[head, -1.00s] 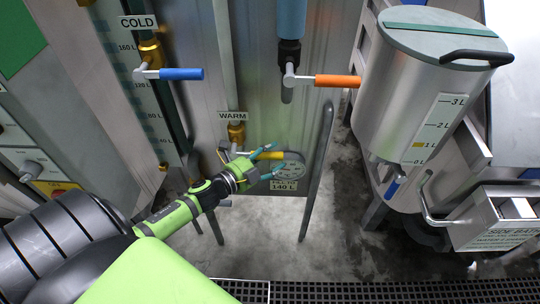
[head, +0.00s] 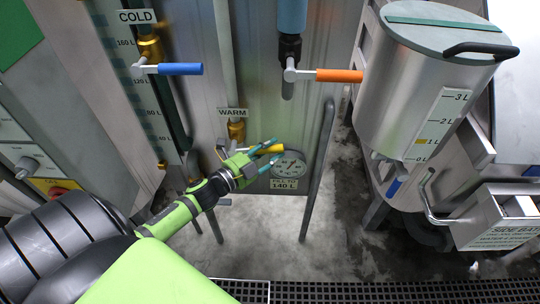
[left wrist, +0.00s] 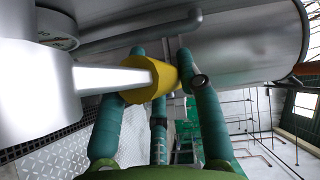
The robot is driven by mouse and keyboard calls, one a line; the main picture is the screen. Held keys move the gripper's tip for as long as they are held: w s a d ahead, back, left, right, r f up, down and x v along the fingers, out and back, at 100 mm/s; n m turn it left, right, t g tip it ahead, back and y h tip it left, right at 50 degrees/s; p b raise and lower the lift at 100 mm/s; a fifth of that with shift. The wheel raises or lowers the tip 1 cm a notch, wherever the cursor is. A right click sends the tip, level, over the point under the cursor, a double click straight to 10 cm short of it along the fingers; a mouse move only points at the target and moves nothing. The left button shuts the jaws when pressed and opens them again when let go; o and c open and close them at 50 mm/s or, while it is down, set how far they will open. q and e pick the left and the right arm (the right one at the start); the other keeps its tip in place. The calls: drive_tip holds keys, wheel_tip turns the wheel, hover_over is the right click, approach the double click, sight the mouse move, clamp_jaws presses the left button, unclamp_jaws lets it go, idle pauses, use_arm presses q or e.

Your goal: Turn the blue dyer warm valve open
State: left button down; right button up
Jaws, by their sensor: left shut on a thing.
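The warm valve (head: 236,130) is a brass fitting under the WARM label (head: 232,113) in the head view. Its yellow lever handle (head: 274,148) points right and slightly up. My left gripper (head: 273,154) is shut on this handle, with its teal fingers on either side. In the left wrist view the yellow grip (left wrist: 145,84) lies between the fingers, at the end of a pale metal lever (left wrist: 95,80). The fingers partly hide the handle in the head view. My right gripper is not in view.
A round gauge (head: 291,165) sits just right of the gripper, above a 140 L label (head: 288,184). A grey vertical bar (head: 321,165) stands further right. The blue-handled cold valve (head: 180,69) and an orange-handled valve (head: 338,76) are above. A steel tank (head: 405,90) stands at right.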

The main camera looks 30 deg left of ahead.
use_arm(q)
drive_tip(key=shift+r+n+t+b, duration=0.5)
drive_tip(key=shift+n+t+b, duration=0.2)
drive_tip(key=shift+s+a+r+n+t+b, duration=0.15)
drive_tip(key=shift+a+r+n+t+b, duration=0.1)
drive_tip(key=shift+r+n+t+b, duration=0.3)
drive_tip(key=shift+s+a+r+n+t+b, duration=0.2)
drive_tip(key=shift+r+n+t+b, duration=0.15)
drive_tip(key=shift+r+n, duration=0.25)
drive_tip(key=shift+s+a+r+n+t+y+b, duration=0.15)
drive_tip(key=shift+a+r+n+t+y+b, duration=0.15)
drive_tip(key=shift+r+n+t, duration=0.25)
drive_tip(key=shift+s+a+r+n+t+y+b, duration=0.15)
drive_tip(key=shift+r+n+t+b, duration=0.25)
drive_tip(key=shift+n, duration=0.2)
drive_tip(key=shift+s+a+r+n+t+y+b, duration=0.15)
drive_tip(key=shift+a+r+n+t+y+b, duration=0.25)
drive_tip(key=shift+n, duration=0.3)
drive_tip(key=shift+s+a+r+n+t+y+b, duration=0.15)
drive_tip(key=shift+a+r+n+t+y, duration=0.2)
drive_tip(key=shift+n, duration=0.35)
drive_tip(key=shift+d+r, duration=0.1)
drive_tip(key=c, duration=0.8)
unclamp_jaws()
drive_tip(key=v, duration=1.2)
